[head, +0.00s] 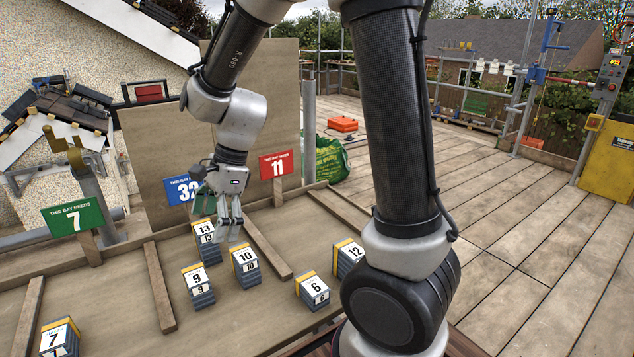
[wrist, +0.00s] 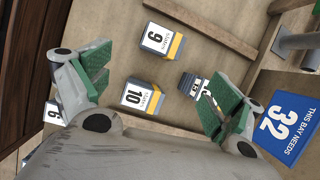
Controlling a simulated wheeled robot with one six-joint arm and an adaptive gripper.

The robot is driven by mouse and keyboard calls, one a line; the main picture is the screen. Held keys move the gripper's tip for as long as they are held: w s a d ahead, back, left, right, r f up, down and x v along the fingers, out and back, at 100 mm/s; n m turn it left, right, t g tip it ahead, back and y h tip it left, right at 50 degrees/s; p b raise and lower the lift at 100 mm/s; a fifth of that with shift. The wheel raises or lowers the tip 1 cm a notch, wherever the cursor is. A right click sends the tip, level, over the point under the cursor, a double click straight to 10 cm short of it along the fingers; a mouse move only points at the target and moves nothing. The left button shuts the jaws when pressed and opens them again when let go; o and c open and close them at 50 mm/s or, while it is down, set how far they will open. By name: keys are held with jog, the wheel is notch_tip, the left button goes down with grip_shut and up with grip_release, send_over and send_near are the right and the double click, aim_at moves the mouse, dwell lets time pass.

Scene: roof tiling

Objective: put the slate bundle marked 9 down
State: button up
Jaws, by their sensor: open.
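The slate bundle marked 9 (head: 198,287) stands on the boards between two battens, left of the bundle marked 10 (head: 244,266) and nearer the camera than the bundle marked 13 (head: 207,242). In the wrist view, bundle 9 (wrist: 158,41) stands free, with nothing touching it. My gripper (head: 229,224) hangs above the bundles, near 13 and 10. Its green-padded fingers are spread wide and empty in the wrist view (wrist: 150,86), with bundle 10 (wrist: 142,97) showing between them.
A batten (head: 160,288) lies left of bundle 9, another (head: 265,247) right of bundle 10. The blue 32 sign (head: 181,189) stands behind. Bundles 6 (head: 313,291) and 12 (head: 347,258) stand right; bundle 7 (head: 59,338) stands far left. Green 7 (head: 73,217) and red 11 (head: 277,165) signs flank.

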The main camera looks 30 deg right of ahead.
jog(key=s+d+r+n+t+h, duration=0.2)
jog(key=s+d+r+n, duration=0.4)
jog(key=s+d+n, duration=0.2)
jog(key=s+d+r+n+t+h, duration=0.2)
jog(key=s+d+r+n, duration=0.4)
jog(key=d, duration=0.7)
jog(key=s+n, duration=0.2)
jog(key=s, duration=0.1)
jog(key=shift+d+r+n, duration=0.3)
jog(key=shift+r, duration=0.1)
